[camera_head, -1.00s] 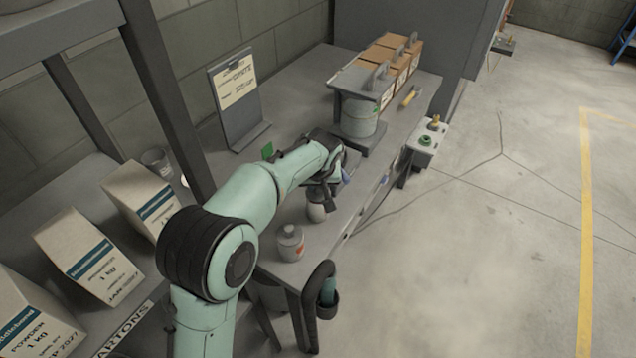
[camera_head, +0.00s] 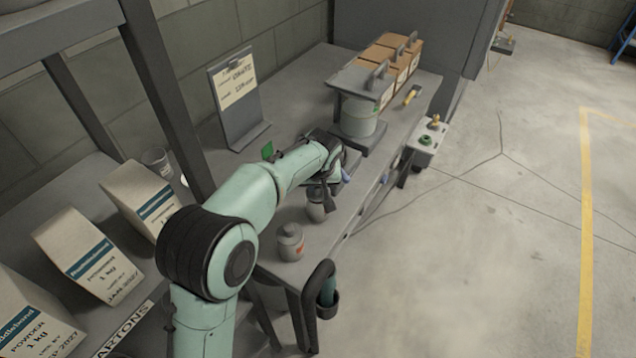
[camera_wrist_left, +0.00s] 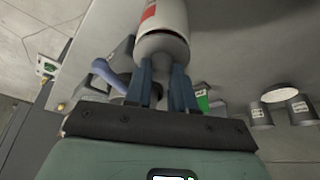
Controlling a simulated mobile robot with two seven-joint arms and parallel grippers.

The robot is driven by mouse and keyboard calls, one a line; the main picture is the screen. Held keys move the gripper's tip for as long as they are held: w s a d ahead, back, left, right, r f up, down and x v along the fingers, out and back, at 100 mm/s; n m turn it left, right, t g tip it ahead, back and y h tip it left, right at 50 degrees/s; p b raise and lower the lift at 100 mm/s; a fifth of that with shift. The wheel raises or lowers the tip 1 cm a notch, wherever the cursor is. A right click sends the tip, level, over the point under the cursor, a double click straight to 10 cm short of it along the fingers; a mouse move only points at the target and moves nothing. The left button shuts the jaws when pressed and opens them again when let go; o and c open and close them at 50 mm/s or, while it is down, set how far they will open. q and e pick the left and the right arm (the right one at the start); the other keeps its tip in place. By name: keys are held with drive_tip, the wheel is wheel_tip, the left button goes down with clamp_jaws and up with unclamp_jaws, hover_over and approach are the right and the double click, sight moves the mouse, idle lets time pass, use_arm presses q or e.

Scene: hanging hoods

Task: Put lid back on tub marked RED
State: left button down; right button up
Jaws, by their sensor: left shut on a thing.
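My left gripper (camera_wrist_left: 166,80) is shut on a small grey thing, which looks like the lid, mostly hidden between the fingers. In the wrist view a tub with a red patch (camera_wrist_left: 163,22) is beyond the fingertips, its narrow end toward them. I cannot tell whether it touches the lid. My right gripper is out of view.
A scale-like stand with a pale bucket (camera_head: 358,118) and brown boxes (camera_head: 388,57) stand farther back. A sign holder (camera_head: 238,95) is by the wall. Powder cartons (camera_head: 90,255) are at left. A control box (camera_head: 428,140) is at the table's right edge.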

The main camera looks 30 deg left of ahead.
use_arm(q)
drive_tip(key=shift+f, duration=0.1)
idle(0.7)
drive_tip(key=shift+c, duration=2)
unclamp_jaws()
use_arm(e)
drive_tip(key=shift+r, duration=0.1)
use_arm(q)
drive_tip(key=shift+r+p, duration=1.6)
drive_tip(key=shift+r, duration=0.75)
drive_tip(key=shift+r+p, duration=0.7)
drive_tip(key=shift+r, duration=0.5)
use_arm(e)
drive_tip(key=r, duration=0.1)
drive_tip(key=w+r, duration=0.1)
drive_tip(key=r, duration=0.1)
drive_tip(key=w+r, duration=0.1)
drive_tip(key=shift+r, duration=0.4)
use_arm(q)
clamp_jaws()
